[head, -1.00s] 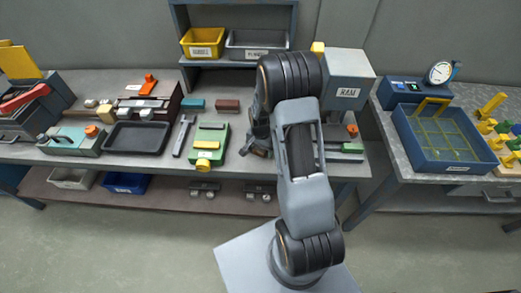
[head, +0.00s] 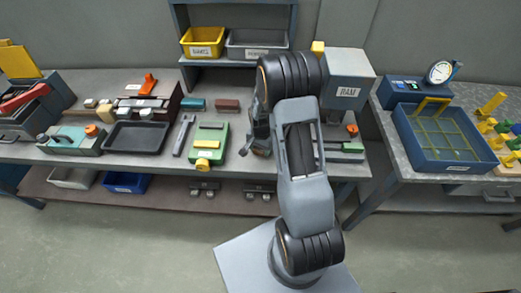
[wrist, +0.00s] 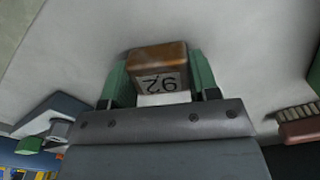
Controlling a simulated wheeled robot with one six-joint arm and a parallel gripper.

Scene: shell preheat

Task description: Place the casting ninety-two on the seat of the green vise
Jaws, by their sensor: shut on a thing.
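The casting ninety-two (wrist: 158,54) is a small brown block with a "92" label on its face, which reads upside down in the wrist view. My gripper (wrist: 157,70) is shut on it, with a green finger at each side. In the head view my arm hides the casting and most of the gripper.
A black tray (head: 136,137) and a teal-topped fixture (head: 72,140) lie left of the vise. A grey box marked RAM (head: 348,66) rises right of my arm. Yellow (head: 203,43) and grey (head: 257,45) bins stand on the shelf. A blue tray (head: 445,158) sits on the right table.

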